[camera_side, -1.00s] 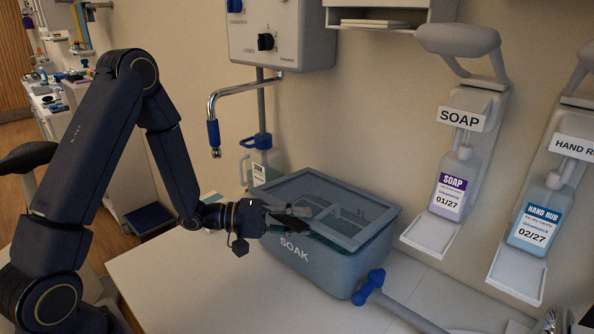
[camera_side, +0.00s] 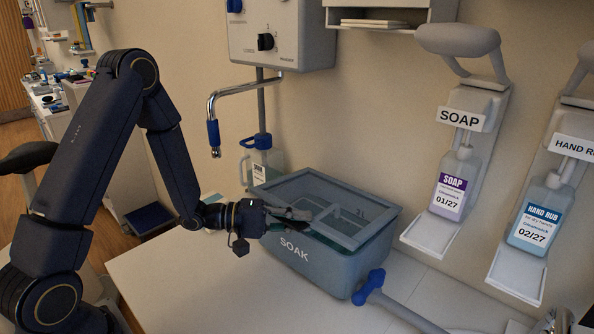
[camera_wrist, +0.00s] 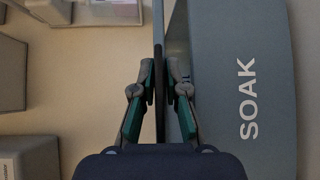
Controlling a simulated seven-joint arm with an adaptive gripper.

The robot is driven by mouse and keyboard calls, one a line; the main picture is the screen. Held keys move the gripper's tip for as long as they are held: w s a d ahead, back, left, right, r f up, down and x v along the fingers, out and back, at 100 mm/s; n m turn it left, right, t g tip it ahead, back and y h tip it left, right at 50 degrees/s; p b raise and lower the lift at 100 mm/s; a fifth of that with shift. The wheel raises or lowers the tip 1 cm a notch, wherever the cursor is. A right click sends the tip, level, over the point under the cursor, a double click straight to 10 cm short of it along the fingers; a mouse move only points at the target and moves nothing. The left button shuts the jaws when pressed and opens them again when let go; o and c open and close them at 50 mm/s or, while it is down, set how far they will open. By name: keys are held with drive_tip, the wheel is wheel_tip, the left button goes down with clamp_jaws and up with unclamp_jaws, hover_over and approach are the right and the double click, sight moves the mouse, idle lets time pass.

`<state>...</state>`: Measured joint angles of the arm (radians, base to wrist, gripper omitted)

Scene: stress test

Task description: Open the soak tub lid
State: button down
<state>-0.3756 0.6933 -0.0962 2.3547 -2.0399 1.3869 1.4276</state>
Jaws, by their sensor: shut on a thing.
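The soak tub (camera_side: 335,272) is a grey-blue box marked SOAK on the white counter. Its lid (camera_side: 376,230) is a flat frame with a see-through middle and lies over the tub's top. My gripper (camera_side: 298,213) is at the lid's front edge, on the left side of the tub. In the wrist view my gripper (camera_wrist: 159,82) is shut on the lid's thin edge (camera_wrist: 158,28), seen edge-on beside the tub's front wall (camera_wrist: 225,50). A narrow gap shows there between lid and tub. How far the lid is tilted is hard to tell.
A jug (camera_side: 262,166) stands behind the tub under a bent metal pipe (camera_side: 235,92). A blue-ended handle (camera_side: 369,287) lies close to the tub's right front. Soap (camera_side: 452,185) and hand rub (camera_side: 538,215) dispensers hang on the wall. The front counter (camera_side: 205,285) is clear.

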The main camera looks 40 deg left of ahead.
drive_tip(key=shift+w+r, duration=0.1)
drive_tip(key=shift+r, duration=0.35)
drive_tip(key=w+r+n+g+y, duration=0.1)
drive_tip(key=w+r+n+g, duration=0.1)
drive_tip(key=w+r, duration=1.5)
drive_tip(key=shift+r+n+g+y, duration=0.3)
drive_tip(key=shift+r+n+g, duration=0.15)
drive_tip(key=shift+r, duration=0.3)
drive_tip(key=shift+a, duration=0.1)
drive_tip(key=shift+f, duration=0.1)
